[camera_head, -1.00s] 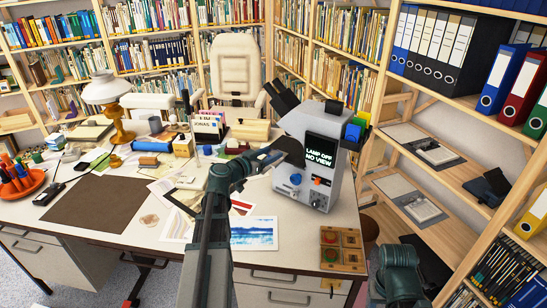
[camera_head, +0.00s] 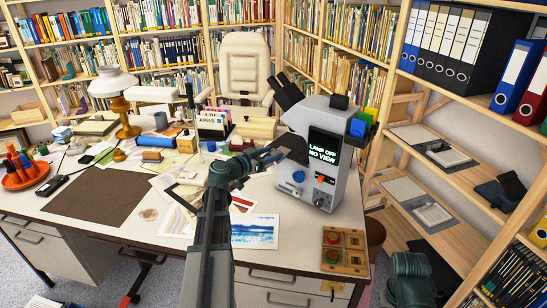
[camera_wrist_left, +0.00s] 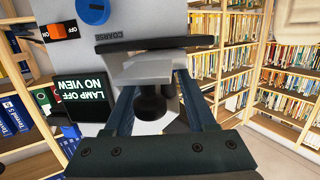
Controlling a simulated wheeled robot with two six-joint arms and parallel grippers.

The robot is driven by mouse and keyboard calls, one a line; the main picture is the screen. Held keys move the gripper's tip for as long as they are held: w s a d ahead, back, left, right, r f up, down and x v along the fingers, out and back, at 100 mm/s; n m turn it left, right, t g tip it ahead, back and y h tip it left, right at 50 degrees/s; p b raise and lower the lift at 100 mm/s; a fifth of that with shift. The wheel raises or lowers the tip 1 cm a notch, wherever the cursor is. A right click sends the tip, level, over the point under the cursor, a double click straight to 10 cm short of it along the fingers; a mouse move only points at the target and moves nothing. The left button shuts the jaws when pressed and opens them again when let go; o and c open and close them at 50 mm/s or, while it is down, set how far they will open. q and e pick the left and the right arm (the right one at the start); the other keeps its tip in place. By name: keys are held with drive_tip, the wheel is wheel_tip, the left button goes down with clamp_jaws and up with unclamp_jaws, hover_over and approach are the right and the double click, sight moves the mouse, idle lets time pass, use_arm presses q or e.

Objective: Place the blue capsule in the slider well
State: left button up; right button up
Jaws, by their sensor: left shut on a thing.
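My left gripper (camera_head: 274,156) reaches in at the front of the grey microscope (camera_head: 318,185), below its eyepieces. In the left wrist view my left gripper (camera_wrist_left: 155,78) has its fingers on either side of a pale grey block (camera_wrist_left: 142,67), under a dark plate. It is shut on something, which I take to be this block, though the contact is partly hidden. A dark round part (camera_wrist_left: 150,103) shows between the fingers. I cannot pick out the blue capsule for certain; a blue cylinder (camera_head: 158,142) lies on the desk. I cannot identify the slider well. My right gripper is out of view.
The microscope's screen (camera_head: 323,148) reads "LAMP OFF NO VIEW". A rack with blue and green pieces (camera_head: 364,122) is on its right side. A wooden block with red and green discs (camera_head: 344,250) lies at the desk's front. The brown mat (camera_head: 95,198) is clear.

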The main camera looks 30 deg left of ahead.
use_arm(q)
drive_tip(key=shift+s+a, duration=0.1)
drive_tip(key=o, duration=0.9)
drive_tip(key=shift+f, duration=0.15)
drive_tip(key=o, duration=0.4)
drive_tip(key=shift+o, duration=0.2)
drive_tip(key=shift+r, duration=0.25)
drive_tip(key=shift+s, duration=0.3)
drive_tip(key=p+v, duration=0.1)
drive_tip(key=v, duration=1)
drive_tip(key=shift+s+p, duration=0.15)
drive_tip(key=shift+p, duration=0.25)
